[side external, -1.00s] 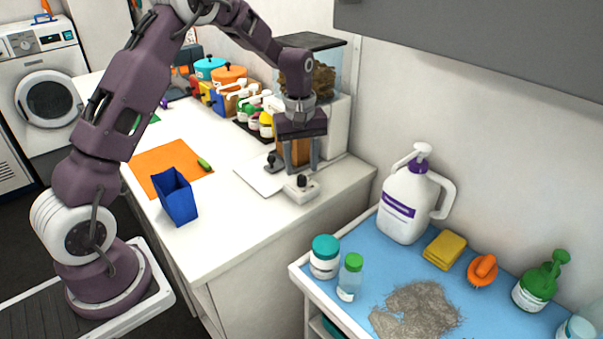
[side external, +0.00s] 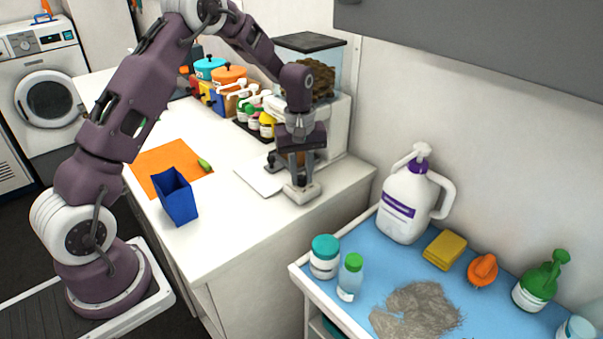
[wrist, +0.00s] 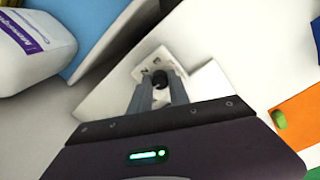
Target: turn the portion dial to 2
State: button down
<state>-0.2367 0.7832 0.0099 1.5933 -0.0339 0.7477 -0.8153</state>
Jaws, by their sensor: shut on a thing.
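The portion dial is a black knob (wrist: 160,81) on a small white box (side external: 302,194) at the counter's near right edge, in front of the food dispenser (side external: 335,125). My gripper (side external: 299,180) points down over the box, its fingers shut on the knob. In the side external view the fingers hide the knob. In the wrist view the knob shows between the two fingertips (wrist: 159,88), with small dark marks beside it on the box. The marks are too small to read surely, and I cannot tell which one the knob points to.
A blue open container (side external: 176,198) and an orange mat (side external: 165,168) are to the left on the white counter (side external: 235,225). Several jars and canisters stand behind. A cart with a blue top (side external: 385,270) holds a large white jug (side external: 405,205) to the right.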

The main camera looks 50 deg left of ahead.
aim_at(301, 177)
jog(key=m, duration=0.5)
jog(key=shift+m, duration=0.4)
jog(key=m, duration=0.5)
jog(key=shift+a+m, duration=0.1)
jog(key=shift+m, duration=0.2)
jog(key=shift+r, duration=0.1)
jog(key=c, duration=1.2)
grip_release()
jog(key=shift+c, duration=0.2)
notch_tip(301, 177, up, 7)
